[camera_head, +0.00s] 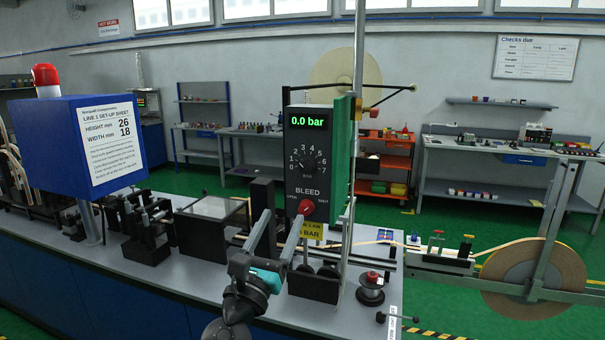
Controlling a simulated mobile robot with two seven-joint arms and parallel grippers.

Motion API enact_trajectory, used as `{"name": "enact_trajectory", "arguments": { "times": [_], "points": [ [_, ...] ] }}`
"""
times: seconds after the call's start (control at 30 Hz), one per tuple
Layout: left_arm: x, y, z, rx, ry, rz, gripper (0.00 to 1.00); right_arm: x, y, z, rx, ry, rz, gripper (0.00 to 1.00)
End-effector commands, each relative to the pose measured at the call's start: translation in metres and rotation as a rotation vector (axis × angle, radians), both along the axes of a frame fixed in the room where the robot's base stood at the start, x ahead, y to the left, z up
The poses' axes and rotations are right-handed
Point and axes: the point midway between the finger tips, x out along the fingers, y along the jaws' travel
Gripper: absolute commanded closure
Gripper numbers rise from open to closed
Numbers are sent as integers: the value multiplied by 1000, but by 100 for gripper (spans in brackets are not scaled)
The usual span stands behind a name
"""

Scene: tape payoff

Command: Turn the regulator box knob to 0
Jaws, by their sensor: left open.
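The regulator box (332,181) is a dark upright panel with a green side, right of the picture's middle. Its display (308,120) reads 0.0 bar in green. Below it is the dark knob (308,162) in a dial marked 0 to 7; its pointer is too small to read surely. A red bleed knob (306,207) sits lower, between OPEN and SHUT labels. My left gripper (281,220) is open, its two fingers reaching up in front of the box's lower left. One fingertip overlaps the area beside the bleed knob; I cannot tell whether they touch.
A blue box with a set-up sheet (113,141) and red lamp stands left. The grey bench (150,262) carries clamps and a framed plate. A metal pole rises by the regulator's right side. A tape reel (530,278) hangs at right.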

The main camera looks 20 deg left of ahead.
Motion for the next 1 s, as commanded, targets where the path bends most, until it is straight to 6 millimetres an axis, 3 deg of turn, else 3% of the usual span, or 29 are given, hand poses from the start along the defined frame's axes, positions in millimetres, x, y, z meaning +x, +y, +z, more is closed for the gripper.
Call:
{"name": "enact_trajectory", "arguments": {
  "times": [0.23, 0.7, 1.0],
  "points": [
    [32, -1, 13, -4, 1, 2, 32, -2, 10, 7, 13, 4, -3, 50],
    [101, -3, 40, -7, 3, -1, 32, -3, 4, 12, 5, 4, 0, 50],
    [130, -4, 51, -7, 4, -1, 32, -3, 3, 10, 3, 5, 2, 50]
  ]
}}
